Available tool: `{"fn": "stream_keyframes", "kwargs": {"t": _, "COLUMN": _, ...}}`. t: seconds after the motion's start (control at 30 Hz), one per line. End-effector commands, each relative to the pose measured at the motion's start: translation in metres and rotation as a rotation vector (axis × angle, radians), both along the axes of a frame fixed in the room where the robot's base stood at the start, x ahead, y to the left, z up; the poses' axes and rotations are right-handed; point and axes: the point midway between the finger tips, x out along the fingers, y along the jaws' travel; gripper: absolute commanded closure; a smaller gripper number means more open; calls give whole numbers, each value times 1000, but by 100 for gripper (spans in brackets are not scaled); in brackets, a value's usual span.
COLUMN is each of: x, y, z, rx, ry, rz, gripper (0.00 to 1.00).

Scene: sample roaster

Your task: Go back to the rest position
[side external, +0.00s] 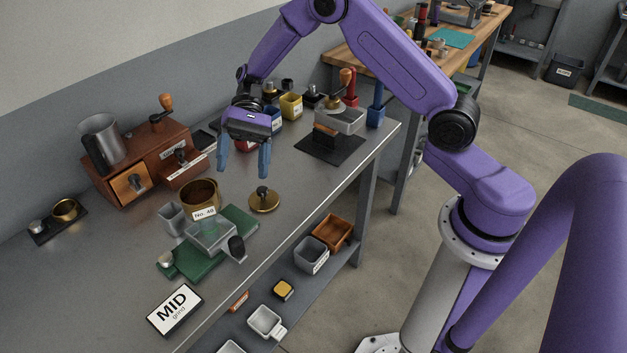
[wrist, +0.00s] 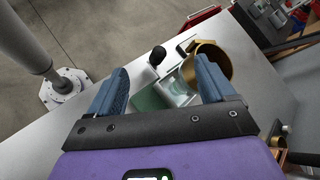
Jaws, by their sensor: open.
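My gripper (side external: 243,165) is open and empty, with its blue fingers pointing down above the metal bench (side external: 310,205). In the side view it hangs over the area between the wooden drawer box (side external: 145,160) and the round brass lid (side external: 264,199). In the wrist view the gripper (wrist: 160,90) has its fingers spread wide with nothing held between them. Beyond the fingertips are the brass canister (wrist: 211,62), a clear tray and a green base (wrist: 148,100). The canister (side external: 201,198) is labelled "No. 40" in the side view.
A green board (side external: 239,219) carries a clear tray and a black knob. A "MID" sign (side external: 174,309) lies near the front edge. A sample roaster on a black mat (side external: 330,148) and coloured bins stand at the back right. The lower shelf holds several trays.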

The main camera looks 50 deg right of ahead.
Motion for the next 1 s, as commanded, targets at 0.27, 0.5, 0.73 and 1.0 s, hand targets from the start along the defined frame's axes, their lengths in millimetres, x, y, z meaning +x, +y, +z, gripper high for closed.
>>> {"fn": "stream_keyframes", "kwargs": {"t": 0.27, "x": -96, "y": 4, "z": 35, "rx": -60, "ry": -223, "rz": 416, "gripper": 17}}
{"fn": "stream_keyframes", "kwargs": {"t": 0.5, "x": -174, "y": -12, "z": 56, "rx": -183, "ry": -446, "rz": 713, "gripper": 17}}
{"fn": "stream_keyframes", "kwargs": {"t": 0.73, "x": -234, "y": -44, "z": 67, "rx": -248, "ry": -708, "rz": 974, "gripper": 17}}
{"fn": "stream_keyframes", "kwargs": {"t": 1.0, "x": -276, "y": -81, "z": 71, "rx": -241, "ry": -1017, "rz": 1216, "gripper": 17}}
